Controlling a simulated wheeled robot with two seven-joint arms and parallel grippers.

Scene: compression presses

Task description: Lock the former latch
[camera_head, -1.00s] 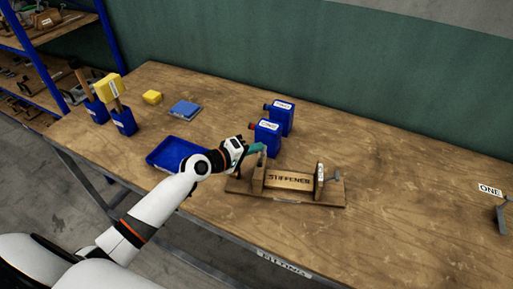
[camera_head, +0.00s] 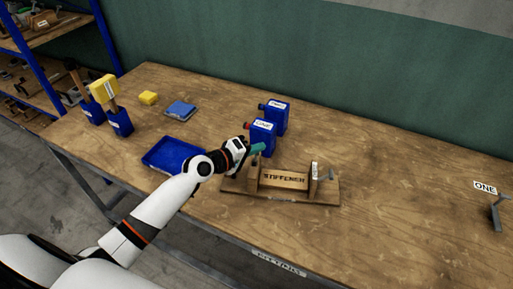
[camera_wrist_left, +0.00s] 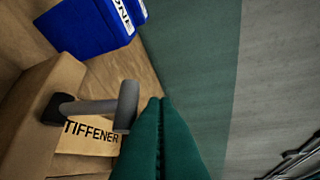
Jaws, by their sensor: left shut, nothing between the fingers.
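The wooden former (camera_head: 285,198), marked STIFFENER, sits on the table. It has an upright block at each end. A grey latch handle (camera_wrist_left: 126,106) sticks out from the left block in the left wrist view. My left gripper (camera_head: 261,147), with teal fingers, is just above the former's left end. In the left wrist view its shut, empty fingers (camera_wrist_left: 161,102) are right beside the latch handle's tip. I cannot tell whether they touch it. My right gripper is out of view.
Two blue containers (camera_head: 262,139) (camera_head: 276,114) stand just behind the former. A blue tray (camera_head: 150,158) lies left of it. The right of the table is mostly clear.

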